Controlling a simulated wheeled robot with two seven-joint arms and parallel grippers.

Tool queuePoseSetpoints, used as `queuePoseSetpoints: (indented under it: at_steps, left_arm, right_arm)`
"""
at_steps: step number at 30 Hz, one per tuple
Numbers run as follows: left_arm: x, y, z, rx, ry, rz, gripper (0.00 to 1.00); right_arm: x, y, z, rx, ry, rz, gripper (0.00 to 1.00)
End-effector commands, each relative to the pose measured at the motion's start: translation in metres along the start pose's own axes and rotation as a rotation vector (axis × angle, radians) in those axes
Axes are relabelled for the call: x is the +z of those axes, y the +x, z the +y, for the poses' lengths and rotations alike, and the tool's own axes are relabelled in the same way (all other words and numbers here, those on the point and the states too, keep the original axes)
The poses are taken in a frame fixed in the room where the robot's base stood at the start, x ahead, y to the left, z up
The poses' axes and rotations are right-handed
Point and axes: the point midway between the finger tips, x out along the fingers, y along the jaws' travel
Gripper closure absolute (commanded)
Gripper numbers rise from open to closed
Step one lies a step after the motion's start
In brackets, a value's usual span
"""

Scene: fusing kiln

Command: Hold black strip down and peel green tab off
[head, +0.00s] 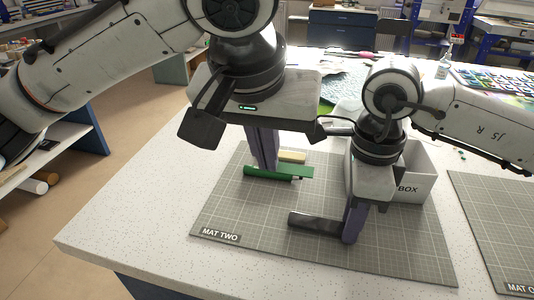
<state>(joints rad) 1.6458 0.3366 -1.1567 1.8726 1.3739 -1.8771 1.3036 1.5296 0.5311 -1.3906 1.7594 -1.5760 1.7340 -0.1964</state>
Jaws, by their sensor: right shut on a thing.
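A black strip (313,224) lies on the grey mat, toward the front. My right gripper (352,226) is low at the strip's right end and shut on it. A green piece (292,173), perhaps the green tab, is farther back and left, apart from the black strip. It has a darker rounded left part and a flat right part. My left gripper (264,162) points down right at the green piece, its fingers close together. The fingertips are partly hidden, so I cannot tell whether they grip it.
The grey gridded mat (232,213), labelled MAT TWO, lies on the speckled white table (140,205). A pale yellow block (292,156) is behind the green piece. A white box (413,188) stands behind my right gripper. Another mat (490,215) is at right. The table's left front is clear.

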Motion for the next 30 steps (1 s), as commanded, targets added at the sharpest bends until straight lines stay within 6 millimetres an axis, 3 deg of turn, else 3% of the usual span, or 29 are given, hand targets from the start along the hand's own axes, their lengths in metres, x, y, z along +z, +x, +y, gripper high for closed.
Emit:
queuePoseSetpoints:
  at_steps: [30]
  left_arm:
    - [-0.005,-0.011,0.000,0.001,0.000,0.001,1.00]
  right_arm:
    - [0.000,0.001,0.001,0.002,0.000,0.001,0.99]
